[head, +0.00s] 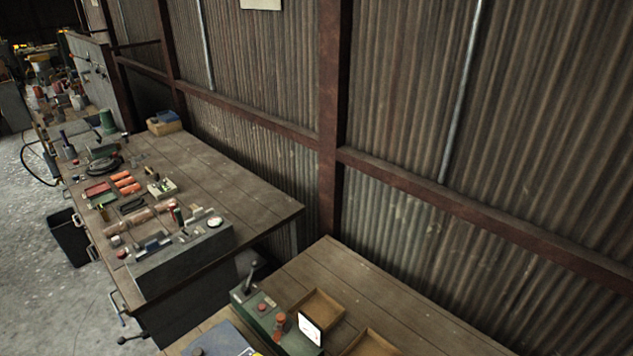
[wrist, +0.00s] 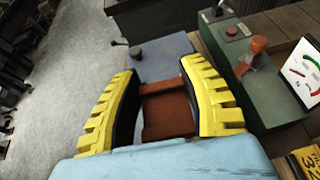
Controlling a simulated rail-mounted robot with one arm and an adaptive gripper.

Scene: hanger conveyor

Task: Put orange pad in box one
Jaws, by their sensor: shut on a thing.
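My gripper (wrist: 161,78) shows in the wrist view, with its two yellow ribbed fingers on either side of a rust-orange pad (wrist: 167,114). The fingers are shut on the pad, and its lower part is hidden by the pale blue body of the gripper. The gripper is not seen in the head view. In the head view a shallow open wooden box (head: 318,306) lies on the near bench, and a second one (head: 370,345) is partly cut off by the lower edge. I cannot tell which is box one.
A green control box (head: 262,312) with a lever and a white gauge panel (head: 310,329) stand beside the wooden boxes. The green box also shows in the wrist view (wrist: 262,90). A cluttered bench (head: 215,170) stands further back. The near bench's right part is clear.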

